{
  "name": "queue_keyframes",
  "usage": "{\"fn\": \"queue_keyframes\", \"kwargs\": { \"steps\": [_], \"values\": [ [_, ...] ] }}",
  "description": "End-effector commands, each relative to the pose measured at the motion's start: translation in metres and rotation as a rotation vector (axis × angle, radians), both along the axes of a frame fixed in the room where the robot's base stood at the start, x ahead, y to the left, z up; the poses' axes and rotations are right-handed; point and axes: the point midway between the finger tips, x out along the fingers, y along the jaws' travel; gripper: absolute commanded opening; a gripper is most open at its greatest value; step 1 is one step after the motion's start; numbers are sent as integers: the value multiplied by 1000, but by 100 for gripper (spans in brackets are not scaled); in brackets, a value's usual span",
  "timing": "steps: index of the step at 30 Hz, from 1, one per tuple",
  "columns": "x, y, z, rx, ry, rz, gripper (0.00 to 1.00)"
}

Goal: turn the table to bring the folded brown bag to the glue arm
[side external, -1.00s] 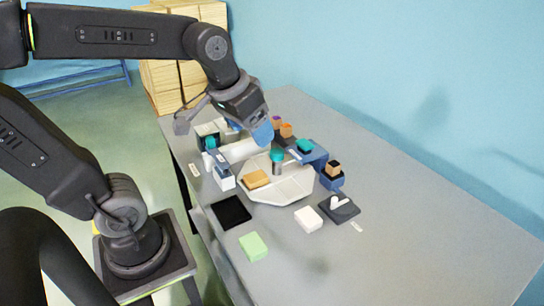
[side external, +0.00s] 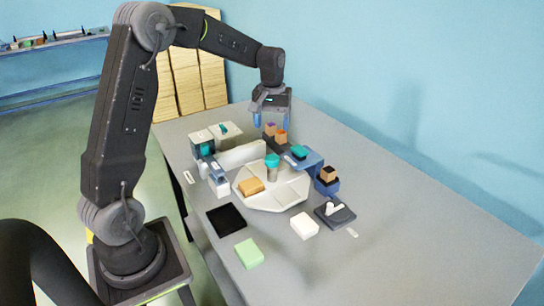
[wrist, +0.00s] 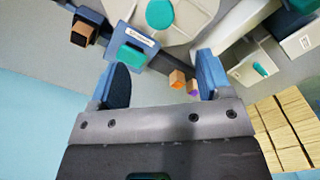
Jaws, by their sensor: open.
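The pale turntable (side external: 293,190) is many-sided and divided into sections. The folded brown bag (side external: 251,186) lies on its left part. A teal-topped post (side external: 272,161) stands near its middle; its round teal top also shows in the wrist view (wrist: 160,14). A blue station with a teal block (side external: 300,153) stands at the turntable's back right, and shows in the wrist view (wrist: 131,56) with a small label. I cannot tell which station is the glue arm. My gripper (side external: 271,122) is open and empty, above the back of the table, behind the turntable.
A white and blue station (side external: 207,165) stands left of the turntable, beside a pale upright panel (side external: 242,153). Small orange-topped blocks (side external: 280,136) sit below my gripper. A black pad (side external: 226,219), green block (side external: 249,252) and white block (side external: 305,226) lie in front. The table's right is clear.

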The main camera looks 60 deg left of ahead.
Motion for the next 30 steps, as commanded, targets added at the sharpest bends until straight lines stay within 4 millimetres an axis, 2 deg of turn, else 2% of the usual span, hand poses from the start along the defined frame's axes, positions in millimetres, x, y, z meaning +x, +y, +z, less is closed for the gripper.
{"fn": "queue_keyframes", "kwargs": {
  "steps": [9,15,21,30],
  "values": [
    [-1,-1,-66,-2,4,-2,72],
    [-1,-1,-99,-1,2,-2,72],
    [0,-1,-115,-1,1,-3,72],
    [0,-1,-117,0,0,-3,72]
  ]
}}
